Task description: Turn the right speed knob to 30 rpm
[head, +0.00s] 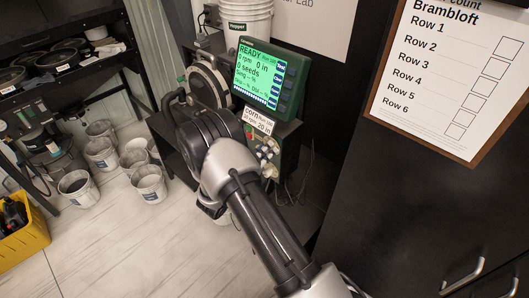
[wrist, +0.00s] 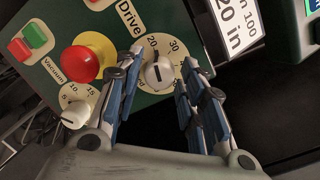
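The speed knob (wrist: 158,72) is white with a dark pointer mark, under the "Drive" label, with 20 and 30 printed on the dial around it. My gripper (wrist: 162,62) is open, its blue-grey fingers on either side of the knob; the left fingertip is close to it, and I cannot tell whether either touches. A second white knob (wrist: 75,115) sits on the "Vacuum" dial at lower left. In the head view the green control panel (head: 262,150) is partly hidden by my arm. The display (head: 263,75) reads READY, 0 rpm, 0 in, 0 seeds.
A red mushroom button (wrist: 80,64) on a yellow disc lies left of the speed knob, with a red and green switch (wrist: 30,42) beyond it. A small card (head: 260,118) hangs below the display. Buckets (head: 149,184) stand on the floor at left; a black cabinet (head: 400,215) is at right.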

